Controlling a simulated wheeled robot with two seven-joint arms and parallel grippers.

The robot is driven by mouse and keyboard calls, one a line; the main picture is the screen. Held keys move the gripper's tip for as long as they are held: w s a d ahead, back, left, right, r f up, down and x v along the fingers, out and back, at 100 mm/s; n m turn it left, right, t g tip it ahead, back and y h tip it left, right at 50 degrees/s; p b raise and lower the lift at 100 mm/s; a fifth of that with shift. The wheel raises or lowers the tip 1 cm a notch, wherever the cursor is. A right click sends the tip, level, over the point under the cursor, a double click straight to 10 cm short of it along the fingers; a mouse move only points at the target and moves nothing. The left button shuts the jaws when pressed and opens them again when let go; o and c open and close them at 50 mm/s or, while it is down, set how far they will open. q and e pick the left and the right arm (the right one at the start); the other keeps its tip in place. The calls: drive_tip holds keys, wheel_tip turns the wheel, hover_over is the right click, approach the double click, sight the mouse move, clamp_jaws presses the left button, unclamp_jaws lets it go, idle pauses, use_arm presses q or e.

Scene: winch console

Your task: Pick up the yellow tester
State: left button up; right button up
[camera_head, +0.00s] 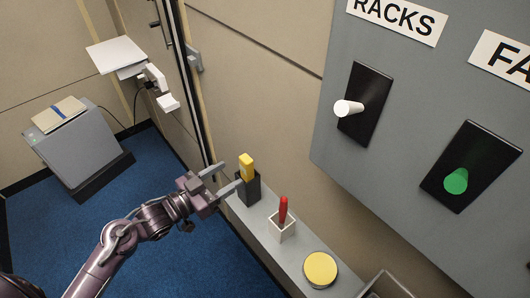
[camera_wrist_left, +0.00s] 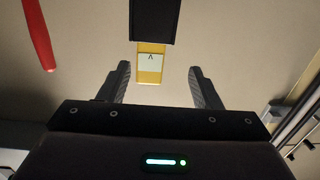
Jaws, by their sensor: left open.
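The yellow tester (camera_head: 246,166) stands upright in a dark holder (camera_head: 249,190) on a narrow grey ledge. Its lower part is hidden inside the holder. My left gripper (camera_head: 228,177) is open, just left of the tester in the head view, and holds nothing. In the left wrist view the yellow tester (camera_wrist_left: 150,64) shows ahead of the two spread fingers (camera_wrist_left: 160,84), roughly midway between them, with the dark holder (camera_wrist_left: 153,20) above it in the picture. My right gripper is in neither view.
A red-handled tool (camera_head: 283,210) stands in a white holder (camera_head: 282,230) on the ledge (camera_head: 262,213). A round yellow-topped item (camera_head: 320,269) sits farther along. A grey panel with a white lever (camera_head: 348,108) and a green knob (camera_head: 456,181) rises at the right.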

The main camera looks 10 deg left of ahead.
sight(242, 163)
use_arm(q)
drive_tip(key=r, duration=0.1)
drive_tip(key=d+r, duration=0.1)
drive_tip(key=r, duration=0.1)
drive_tip(key=shift+w+d+m+h, duration=0.1)
drive_tip(key=shift+d+m+h, duration=0.2)
drive_tip(key=shift+d, duration=0.05)
drive_tip(key=shift+p+x, duration=0.45)
drive_tip(key=shift+x, duration=0.3)
drive_tip(key=p+x, duration=0.2)
drive_tip(key=x, duration=0.2)
drive_tip(key=shift+w+d, duration=0.1)
drive_tip(key=shift+w, duration=0.25)
drive_tip(key=shift+w+d+f, duration=0.1)
drive_tip(key=shift+w+d, duration=0.15)
drive_tip(key=shift+w, duration=0.05)
drive_tip(key=shift+f, duration=0.1)
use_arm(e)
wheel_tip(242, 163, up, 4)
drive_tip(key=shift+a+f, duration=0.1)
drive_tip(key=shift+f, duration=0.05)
use_arm(q)
drive_tip(key=c, duration=1.1)
